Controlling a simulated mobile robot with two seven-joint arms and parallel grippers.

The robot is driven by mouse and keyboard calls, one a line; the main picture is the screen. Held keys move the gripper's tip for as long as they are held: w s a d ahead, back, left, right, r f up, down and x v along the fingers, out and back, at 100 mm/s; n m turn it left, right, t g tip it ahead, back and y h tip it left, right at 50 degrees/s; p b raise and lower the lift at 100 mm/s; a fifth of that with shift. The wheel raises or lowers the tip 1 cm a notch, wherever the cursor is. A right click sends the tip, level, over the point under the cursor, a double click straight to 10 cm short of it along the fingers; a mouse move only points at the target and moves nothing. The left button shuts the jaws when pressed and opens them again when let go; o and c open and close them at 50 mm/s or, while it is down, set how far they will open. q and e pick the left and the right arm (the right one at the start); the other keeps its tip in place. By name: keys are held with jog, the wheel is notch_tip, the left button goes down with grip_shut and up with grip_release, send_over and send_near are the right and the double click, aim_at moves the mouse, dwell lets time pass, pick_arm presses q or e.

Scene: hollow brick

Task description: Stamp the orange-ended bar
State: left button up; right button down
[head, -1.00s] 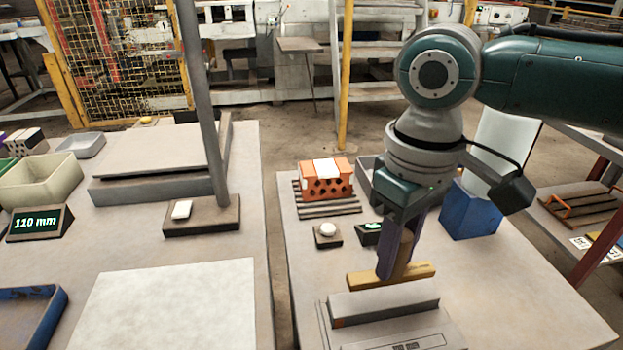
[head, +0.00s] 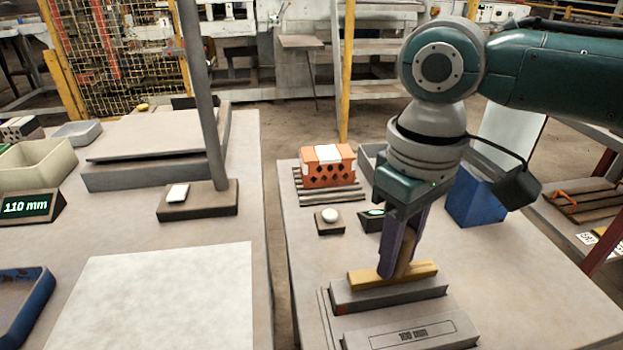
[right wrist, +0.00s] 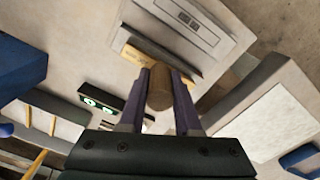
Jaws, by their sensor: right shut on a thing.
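My right gripper (head: 402,270) is shut on the upright wooden handle of a stamp, above the bar. The stamp's yellowish wooden base (head: 372,279) lies along the bar's top; I cannot tell whether it touches. In the right wrist view, the handle (right wrist: 160,92) stands between my purple fingers (right wrist: 160,108), with the base (right wrist: 133,54) beyond. The stamp's underside is hidden. My left gripper is not in view.
An orange perforated brick (head: 328,167) sits on a slatted rack behind the fixture. A small pad with a white button (head: 329,216) and a blue bin (head: 475,200) stand nearby. A gap separates the left table (head: 250,150). The right table's front right is clear.

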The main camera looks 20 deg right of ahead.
jog(key=shift+f, duration=0.5)
dwell(0.4)
dwell(0.5)
dwell(1.1)
jog(key=shift+f, duration=0.15)
dwell(0.4)
jog(key=shift+d, duration=0.1)
notch_tip(320, 180, up, 7)
jog(key=p, duration=0.9)
jog(key=shift+r, duration=0.2)
jog(key=shift+f, duration=0.1)
